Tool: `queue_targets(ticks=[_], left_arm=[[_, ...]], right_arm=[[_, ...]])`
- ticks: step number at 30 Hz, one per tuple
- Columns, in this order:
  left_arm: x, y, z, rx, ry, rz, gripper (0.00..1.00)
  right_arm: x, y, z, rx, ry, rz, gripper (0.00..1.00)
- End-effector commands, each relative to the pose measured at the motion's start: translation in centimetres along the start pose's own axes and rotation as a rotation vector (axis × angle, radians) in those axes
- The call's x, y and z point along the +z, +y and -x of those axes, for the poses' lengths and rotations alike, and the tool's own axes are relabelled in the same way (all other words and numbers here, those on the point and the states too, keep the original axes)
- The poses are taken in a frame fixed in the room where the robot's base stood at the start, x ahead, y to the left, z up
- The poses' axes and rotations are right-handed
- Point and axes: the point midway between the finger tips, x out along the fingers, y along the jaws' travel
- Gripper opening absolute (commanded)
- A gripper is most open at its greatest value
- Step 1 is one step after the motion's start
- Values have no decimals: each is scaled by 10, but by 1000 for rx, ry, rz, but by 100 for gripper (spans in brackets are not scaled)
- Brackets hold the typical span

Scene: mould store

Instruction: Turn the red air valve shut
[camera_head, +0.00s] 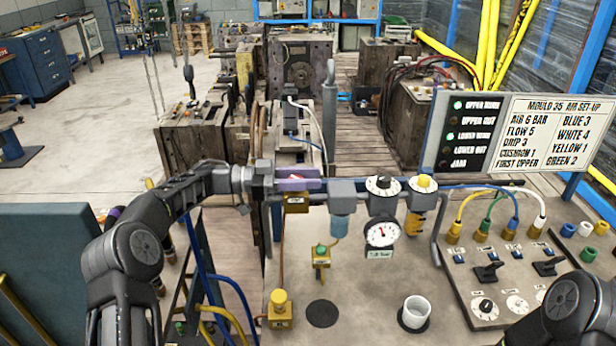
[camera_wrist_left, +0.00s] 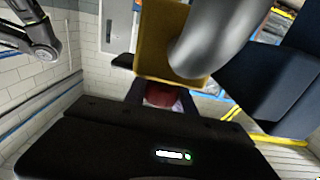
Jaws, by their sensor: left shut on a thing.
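The red air valve (camera_head: 297,177) sits on top of a brass body (camera_head: 296,204) at the left end of the air line. Only a little red shows between the purple fingers of my left gripper (camera_head: 296,180), which is shut on it. In the left wrist view the red part (camera_wrist_left: 160,95) shows between the fingertips, with the brass block and a grey pipe above it. The handle's exact angle is mostly hidden. My right arm shows at the lower right, but its gripper is out of view.
A pressure gauge (camera_head: 382,232), a filter bowl (camera_head: 341,222) and yellow-topped fittings stand along the air line. A white cup (camera_head: 415,312) and a brass button block (camera_head: 279,309) are on the bench. A panel with coloured hoses and switches (camera_head: 490,270) is at right, below a set-up sign (camera_head: 548,133).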

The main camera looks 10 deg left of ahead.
Motion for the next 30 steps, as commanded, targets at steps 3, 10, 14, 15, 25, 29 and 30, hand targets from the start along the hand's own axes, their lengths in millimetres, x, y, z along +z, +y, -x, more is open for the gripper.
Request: queue_targets(ticks=[3,10,14,15,25,29,30], left_arm=[[0,0,0,0,0,0,32],[0,0,0,-1,0,0,51],[0,0,0,-1,0,0,53],[0,0,0,-1,0,0,53],[-15,0,0,-1,-1,-3,53],[-37,0,0,-1,0,-6,53],[-45,0,0,-1,1,-5,53]], right_arm=[[0,0,0,0,0,0,0],[0,0,0,0,0,0,0],[0,0,0,0,0,0,0],[0,0,0,0,0,0,0],[-1,1,-4,-2,1,1,0],[-1,2,-8,-3,3,2,0],[-1,2,-9,-3,3,2,0]])
